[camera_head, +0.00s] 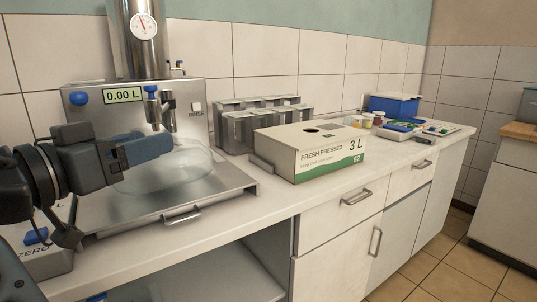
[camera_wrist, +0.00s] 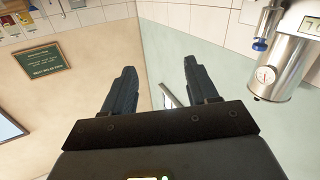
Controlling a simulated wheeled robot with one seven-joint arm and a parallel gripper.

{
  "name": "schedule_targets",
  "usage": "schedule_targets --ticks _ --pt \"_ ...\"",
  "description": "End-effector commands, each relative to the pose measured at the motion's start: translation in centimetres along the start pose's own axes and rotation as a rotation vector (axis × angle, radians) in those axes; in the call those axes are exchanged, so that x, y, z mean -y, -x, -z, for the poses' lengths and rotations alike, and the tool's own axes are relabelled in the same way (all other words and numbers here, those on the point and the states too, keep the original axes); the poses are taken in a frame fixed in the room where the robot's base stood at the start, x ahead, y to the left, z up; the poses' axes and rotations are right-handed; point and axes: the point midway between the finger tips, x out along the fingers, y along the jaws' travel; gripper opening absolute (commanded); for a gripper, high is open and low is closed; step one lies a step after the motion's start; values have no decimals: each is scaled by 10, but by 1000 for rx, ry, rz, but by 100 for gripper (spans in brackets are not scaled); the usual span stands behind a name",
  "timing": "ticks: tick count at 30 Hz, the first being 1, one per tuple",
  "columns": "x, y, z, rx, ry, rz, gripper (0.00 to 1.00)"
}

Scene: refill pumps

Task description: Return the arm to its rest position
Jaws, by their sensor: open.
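My gripper (camera_head: 150,150) reaches in from the left in the head view, in front of the metal filling machine (camera_head: 188,105). In the wrist view my gripper (camera_wrist: 158,78) has its two dark fingers spread apart with nothing between them. A clear, rounded bag-like thing (camera_head: 170,172) lies on the machine's steel tray (camera_head: 222,190), partly hidden behind my gripper. The machine's display reads 0.00 L.
A "FRESH PRESSED 3 L" box (camera_head: 325,158) stands on the white counter (camera_head: 300,194) to the right of the tray. A blue bin (camera_head: 393,105) and small items lie at the far end. Floor (camera_head: 420,268) shows at right.

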Motion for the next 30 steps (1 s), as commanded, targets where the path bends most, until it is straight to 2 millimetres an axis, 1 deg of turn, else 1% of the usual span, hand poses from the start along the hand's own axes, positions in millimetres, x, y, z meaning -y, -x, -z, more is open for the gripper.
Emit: schedule_targets --ticks 1,5,8,11,12,14,15,17,18,20,21,23,24,26,27,29,30 --pt "-1 -6 -12 5 20 11 58" --pt "-3 -20 -44 18 75 56 58" --pt "-7 -32 -76 33 123 98 58" --pt "-15 -47 -117 56 182 153 58" --pt "-21 -53 -137 67 209 179 58" --pt "-31 -61 -169 86 247 224 58" --pt "-39 -65 -189 99 270 254 58" --pt "-52 -70 -218 118 300 297 58" --pt "-62 -72 -237 132 316 326 58" --pt "-78 -74 -264 151 339 367 58" --pt "-89 -74 -280 164 349 393 58" --pt "-106 -72 -305 183 362 433 58" --pt "-119 -70 -320 196 370 459 58" --pt "-138 -66 -340 214 375 495 58" --pt "-152 -63 -353 226 377 517 58" --pt "-173 -56 -370 241 376 549 58" --pt "-187 -51 -380 252 372 569 58"
